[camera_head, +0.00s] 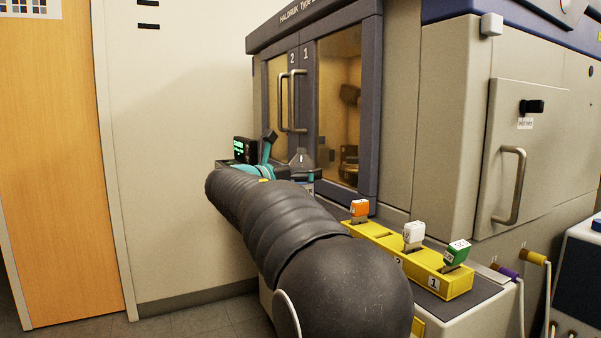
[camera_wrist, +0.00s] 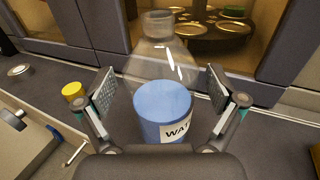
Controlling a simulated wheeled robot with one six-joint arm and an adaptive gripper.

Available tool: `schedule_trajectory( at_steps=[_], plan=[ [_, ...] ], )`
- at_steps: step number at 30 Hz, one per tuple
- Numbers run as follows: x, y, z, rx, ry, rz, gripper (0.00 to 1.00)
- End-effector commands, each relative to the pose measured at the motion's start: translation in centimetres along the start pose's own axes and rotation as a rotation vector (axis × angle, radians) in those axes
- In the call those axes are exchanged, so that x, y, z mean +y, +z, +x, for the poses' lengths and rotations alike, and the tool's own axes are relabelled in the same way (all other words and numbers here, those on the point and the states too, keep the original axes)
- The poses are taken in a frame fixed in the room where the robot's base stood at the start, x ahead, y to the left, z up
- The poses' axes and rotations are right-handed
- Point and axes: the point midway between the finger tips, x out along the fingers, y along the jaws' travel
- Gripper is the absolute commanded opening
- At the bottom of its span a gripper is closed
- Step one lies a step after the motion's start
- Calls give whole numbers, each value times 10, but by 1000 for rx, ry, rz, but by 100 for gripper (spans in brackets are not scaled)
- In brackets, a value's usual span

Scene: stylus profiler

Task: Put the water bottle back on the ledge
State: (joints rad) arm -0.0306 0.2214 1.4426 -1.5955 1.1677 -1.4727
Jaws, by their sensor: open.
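The water bottle (camera_wrist: 163,108) is clear with a tapered upper part, blue lower part and a white label reading "WAT…". In the wrist view it stands upright on the dark grey ledge (camera_wrist: 258,122) in front of the machine's window. My gripper (camera_wrist: 162,90) is open, with one finger on each side of the bottle. Gaps show between the pads and the bottle. The bottle's base is partly hidden by my gripper body.
A yellow rack (camera_head: 381,245) holds orange, white and green-topped items on the ledge, right of my arm. The cabinet doors (camera_head: 292,100) with handles rise behind. The wrist view shows a yellow-capped item (camera_wrist: 73,91), a pen (camera_wrist: 75,152) and a small metal disc (camera_wrist: 20,70) at left.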

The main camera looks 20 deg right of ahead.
Motion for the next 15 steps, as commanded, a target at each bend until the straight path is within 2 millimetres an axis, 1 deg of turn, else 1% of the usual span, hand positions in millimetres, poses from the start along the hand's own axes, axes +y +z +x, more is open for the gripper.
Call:
schedule_trajectory(
  at_steps=[4, 7, 11, 15],
  plan=[
    [0, 4, 0, 0, 0, 0, 94],
    [1, 3, -10, 0, 3, 0, 94],
    [1, 3, -32, 0, 5, 1, 94],
    [1, 3, -61, 0, 4, 1, 94]
  ],
)
